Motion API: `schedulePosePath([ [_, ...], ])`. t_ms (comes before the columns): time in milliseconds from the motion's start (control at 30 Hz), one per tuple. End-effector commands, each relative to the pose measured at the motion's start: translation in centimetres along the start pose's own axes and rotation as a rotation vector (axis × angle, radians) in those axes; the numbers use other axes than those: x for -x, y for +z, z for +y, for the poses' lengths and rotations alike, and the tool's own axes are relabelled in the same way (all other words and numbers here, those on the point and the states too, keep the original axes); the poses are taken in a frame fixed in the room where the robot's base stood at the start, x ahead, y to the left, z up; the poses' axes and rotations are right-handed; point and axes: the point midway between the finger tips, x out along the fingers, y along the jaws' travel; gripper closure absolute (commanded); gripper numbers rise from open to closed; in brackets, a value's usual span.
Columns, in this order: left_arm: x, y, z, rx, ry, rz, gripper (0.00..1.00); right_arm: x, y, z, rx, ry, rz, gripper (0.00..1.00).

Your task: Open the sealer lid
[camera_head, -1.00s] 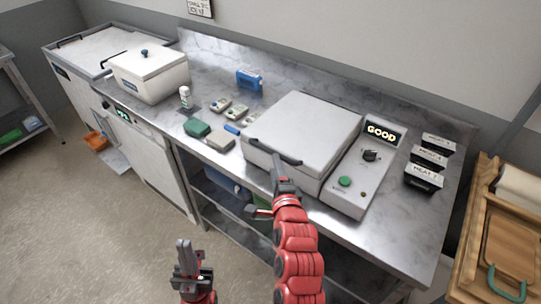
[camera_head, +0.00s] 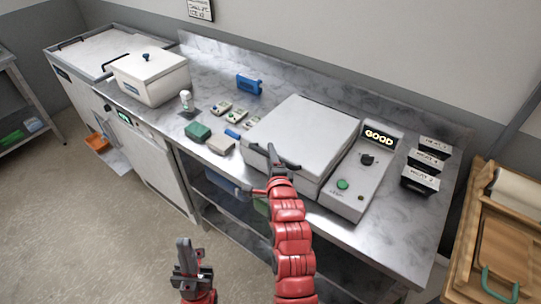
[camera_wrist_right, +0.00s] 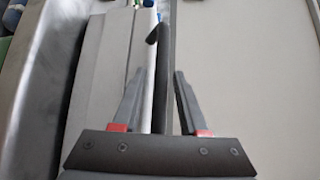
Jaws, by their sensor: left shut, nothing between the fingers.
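The sealer's white lid (camera_head: 308,128) lies down flat on its body, with a dark bar handle (camera_head: 256,150) along its front edge. My right gripper (camera_head: 273,160) is at this handle, its arm coming up from the front. In the right wrist view the black handle bar (camera_wrist_right: 165,65) runs between the two fingertips of the right gripper (camera_wrist_right: 160,82), which are apart with gaps beside the bar. My left gripper (camera_head: 184,246) is shut and empty, low in front of the bench, away from the sealer.
Black meat-labelled boxes (camera_head: 420,180) stand to the right. Small packs (camera_head: 221,144) lie left of the sealer. A white lidded box (camera_head: 150,80) stands further left.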

Motion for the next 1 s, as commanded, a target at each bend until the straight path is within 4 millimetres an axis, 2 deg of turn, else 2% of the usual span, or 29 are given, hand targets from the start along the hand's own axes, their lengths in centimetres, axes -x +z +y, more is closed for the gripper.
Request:
schedulePosePath([
  [33, 0.00, 0.00, 0.00, 0.000, 0.000, 0.000, 1.00, 0.00, 0.01, 0.00, 0.000, 0.000, 0.000, 0.69],
  [200, 0.00, 0.00, 0.00, 0.000, 0.000, 0.000, 1.00, 0.01, 0.01, 0.01, 0.000, 0.000, 0.000, 1.00],
  [1000, 0.01, 0.01, 0.00, 0.000, 0.000, 0.000, 1.00, 0.02, 0.03, 0.05, 0.000, 0.001, 0.000, 1.00],
])
